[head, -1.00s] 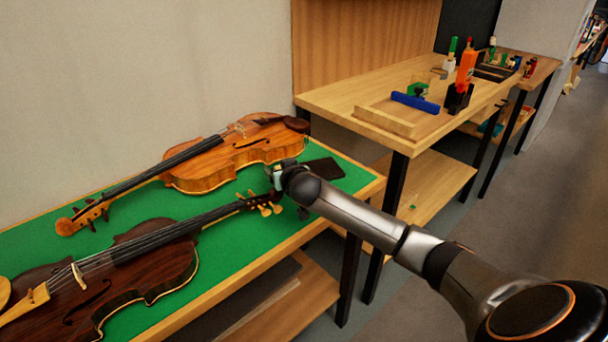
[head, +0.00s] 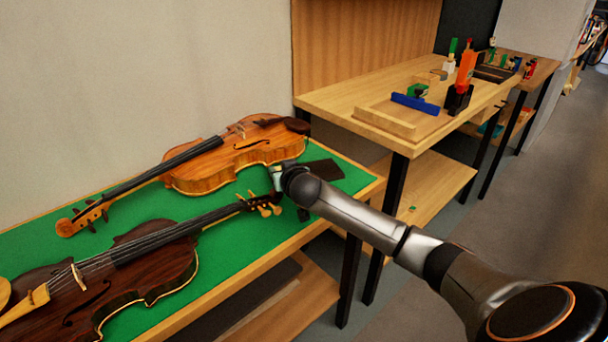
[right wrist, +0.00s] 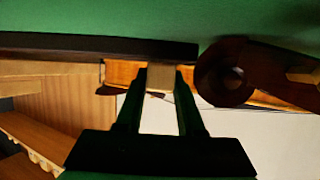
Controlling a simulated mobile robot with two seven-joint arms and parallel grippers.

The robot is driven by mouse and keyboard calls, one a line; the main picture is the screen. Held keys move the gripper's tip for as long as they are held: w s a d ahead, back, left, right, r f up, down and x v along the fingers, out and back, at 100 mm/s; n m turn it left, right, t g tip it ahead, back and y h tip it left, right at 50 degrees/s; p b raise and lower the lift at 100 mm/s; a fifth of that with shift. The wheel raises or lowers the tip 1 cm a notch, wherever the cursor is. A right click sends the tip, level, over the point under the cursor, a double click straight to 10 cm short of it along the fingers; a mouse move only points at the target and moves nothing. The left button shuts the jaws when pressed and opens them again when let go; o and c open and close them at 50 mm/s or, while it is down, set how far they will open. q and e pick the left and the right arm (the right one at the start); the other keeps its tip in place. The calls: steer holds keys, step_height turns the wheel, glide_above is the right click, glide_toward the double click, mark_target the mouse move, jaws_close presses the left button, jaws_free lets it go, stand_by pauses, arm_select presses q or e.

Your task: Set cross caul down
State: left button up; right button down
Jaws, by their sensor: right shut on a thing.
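My right gripper (right wrist: 160,85) is shut on a small tan block, which I take to be the cross caul (right wrist: 159,80), between its fingertips in the right wrist view. In the head view this gripper (head: 277,177) is over the green mat, beside the dark violin's scroll end, and my wrist hides most of what it holds. The caul's end lies close to the mat; I cannot tell whether it touches. My left gripper is not in view.
The green mat (head: 225,240) carries an orange-brown violin (head: 210,172) behind and a dark violin (head: 150,265) in front. A dark flat piece (head: 327,169) lies right of my gripper. The wooden bench (head: 345,99) behind holds a blue clamp (head: 415,103) and an orange tool (head: 466,70).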

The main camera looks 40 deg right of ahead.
steer(key=shift+r, duration=0.15)
step_height(320, 180, up, 4)
steer(key=shift+f+p, duration=0.25)
steer(key=shift+p, duration=0.3)
steer(key=w+r+p+v, duration=0.1)
steer(key=r+p+v, duration=0.15)
steer(key=v, duration=1.35)
steer(key=s+a+r+n+y, duration=0.2)
steer(key=a+r, duration=0.1)
steer(key=a, duration=0.5)
steer(key=s+a+r+n+y, duration=0.2)
steer(key=a+r, duration=0.1)
steer(key=a, duration=0.4)
arm_select(q)
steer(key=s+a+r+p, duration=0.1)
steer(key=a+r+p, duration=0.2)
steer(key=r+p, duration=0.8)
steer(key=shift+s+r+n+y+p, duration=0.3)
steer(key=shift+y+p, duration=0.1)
steer(key=shift+p, duration=0.15)
arm_select(e)
step_height(320, 180, up, 12)
steer(key=shift+f+t, duration=0.25)
steer(key=shift+t, duration=0.15)
